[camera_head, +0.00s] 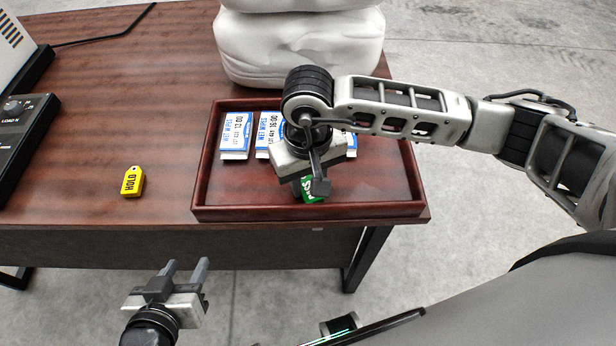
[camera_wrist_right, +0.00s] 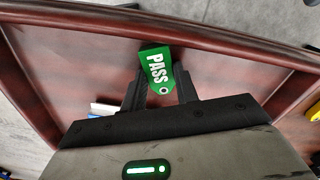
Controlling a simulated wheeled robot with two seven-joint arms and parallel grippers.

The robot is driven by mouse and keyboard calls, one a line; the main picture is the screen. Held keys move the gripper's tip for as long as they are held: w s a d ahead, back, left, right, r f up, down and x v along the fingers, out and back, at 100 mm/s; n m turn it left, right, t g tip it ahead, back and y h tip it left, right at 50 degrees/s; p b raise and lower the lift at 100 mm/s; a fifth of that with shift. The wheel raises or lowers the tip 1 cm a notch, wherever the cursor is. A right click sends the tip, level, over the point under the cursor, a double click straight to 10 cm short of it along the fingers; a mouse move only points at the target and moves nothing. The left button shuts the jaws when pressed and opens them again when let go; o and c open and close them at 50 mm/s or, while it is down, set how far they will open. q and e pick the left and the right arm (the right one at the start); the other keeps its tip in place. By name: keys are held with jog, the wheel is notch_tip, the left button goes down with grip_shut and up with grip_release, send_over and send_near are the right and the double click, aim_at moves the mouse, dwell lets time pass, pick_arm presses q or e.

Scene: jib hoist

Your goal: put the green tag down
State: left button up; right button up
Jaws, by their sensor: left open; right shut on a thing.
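The green tag (camera_head: 312,190), lettered PASS, is between the fingers of my right gripper (camera_head: 312,186), over the front part of the dark red tray (camera_head: 240,212). In the right wrist view the green tag (camera_wrist_right: 156,70) shows between the two fingertips of the right gripper (camera_wrist_right: 160,88), which is shut on it. I cannot tell whether the tag touches the tray floor. My left gripper (camera_head: 187,268) is open and empty, in front of the table's front edge.
Blue and white wet wipes packs (camera_head: 236,135) lie in the tray, partly hidden by my right arm. A yellow HOLD tag (camera_head: 132,181) lies on the wooden table (camera_head: 90,130) left of the tray. A white bulky object (camera_head: 300,45) stands behind the tray. A dark control box (camera_head: 22,140) is at far left.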

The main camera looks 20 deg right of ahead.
aim_at(308, 186)
jog(key=o, duration=1)
jog(key=shift+c, duration=0.2)
jog(key=shift+r+p, duration=0.1)
jog(key=shift+p, duration=0.2)
jog(key=shift+r, duration=0.25)
notch_tip(308, 186, up, 12)
jog(key=shift+f, duration=0.2)
